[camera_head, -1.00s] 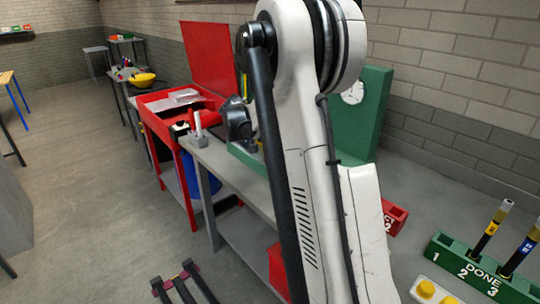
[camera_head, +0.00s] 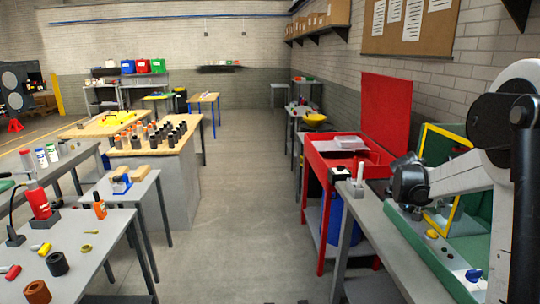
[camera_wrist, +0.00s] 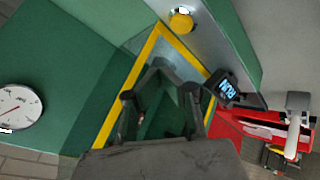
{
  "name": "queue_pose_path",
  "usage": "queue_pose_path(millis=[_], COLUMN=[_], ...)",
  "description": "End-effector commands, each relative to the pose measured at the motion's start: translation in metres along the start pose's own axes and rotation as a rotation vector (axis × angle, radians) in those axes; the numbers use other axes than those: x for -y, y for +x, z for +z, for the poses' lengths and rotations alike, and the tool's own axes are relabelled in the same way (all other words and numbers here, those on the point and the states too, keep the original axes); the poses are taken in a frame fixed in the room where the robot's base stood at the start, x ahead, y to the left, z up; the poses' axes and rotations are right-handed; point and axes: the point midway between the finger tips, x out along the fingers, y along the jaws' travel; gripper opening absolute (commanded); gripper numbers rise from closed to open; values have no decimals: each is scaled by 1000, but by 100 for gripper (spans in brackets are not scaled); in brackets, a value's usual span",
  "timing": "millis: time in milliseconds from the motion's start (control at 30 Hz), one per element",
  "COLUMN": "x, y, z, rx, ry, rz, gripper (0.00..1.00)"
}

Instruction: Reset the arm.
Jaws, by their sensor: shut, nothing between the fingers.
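My arm reaches in from the right edge of the head view; its white link (camera_head: 462,177) ends in a dark wrist joint (camera_head: 410,180) in front of the green machine. My gripper (camera_wrist: 160,64) shows in the wrist view, shut and empty, its fingertips together in front of the yellow-framed opening (camera_wrist: 128,82) of the green machine. I cannot make out the fingers in the head view. The yellow frame also shows in the head view (camera_head: 459,131), beside the arm. I cannot tell the gap between the fingertips and the machine.
A red cabinet (camera_head: 386,110) with a raised lid stands beyond the grey bench (camera_head: 371,218). The wrist view shows a gauge (camera_wrist: 20,108), a yellow knob (camera_wrist: 181,21) and a RUN label (camera_wrist: 227,88). A clear floor aisle (camera_head: 250,200) runs between the benches; left tables hold tools and cylinders.

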Motion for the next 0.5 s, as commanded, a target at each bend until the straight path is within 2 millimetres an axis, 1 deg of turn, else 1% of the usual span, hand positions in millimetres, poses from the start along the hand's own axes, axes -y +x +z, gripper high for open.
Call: queue_pose_path(millis=[33,67,200,267,300,367,500], x=[2,4,10,14,15,18,23], y=[-16,-25,-72,-92,-105,-124,-165], z=[4,7,25,34,40,50,78], rx=[-5,-8,-22,-29,-34,-40,-57], ry=[-9,-15,-45,-57,-66,-79,-108], rz=[-21,-35,-109,-142,-162,-194,-268], gripper=[0,0,0,0,0,0,0])
